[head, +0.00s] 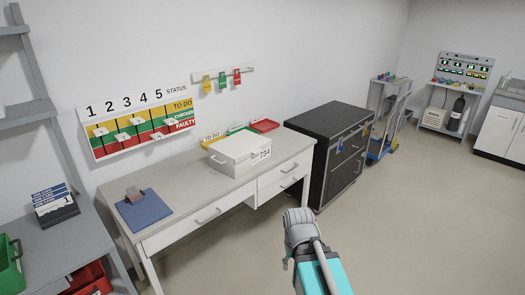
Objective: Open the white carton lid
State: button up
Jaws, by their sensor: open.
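The white carton (239,160) stands on the right part of the pale desk, with its white lid (240,147) shut flat on top. A label with dark digits, too small to read surely, is on its right-facing side. A small pale tab shows on the front-left side. Part of my arm, grey and teal, rises from the bottom edge in front of the desk, apart from the carton. My gripper's fingers do not show in this view.
The desk (176,178) holds a blue clipboard (144,208) at the left and yellow, green and red trays (265,126) behind the carton. A black drawer cabinet (330,150) stands close to the desk's right end. The floor in front and right is clear.

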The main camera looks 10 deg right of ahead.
aim_at(238, 147)
jog(key=i, duration=0.9)
jog(key=u, duration=0.05)
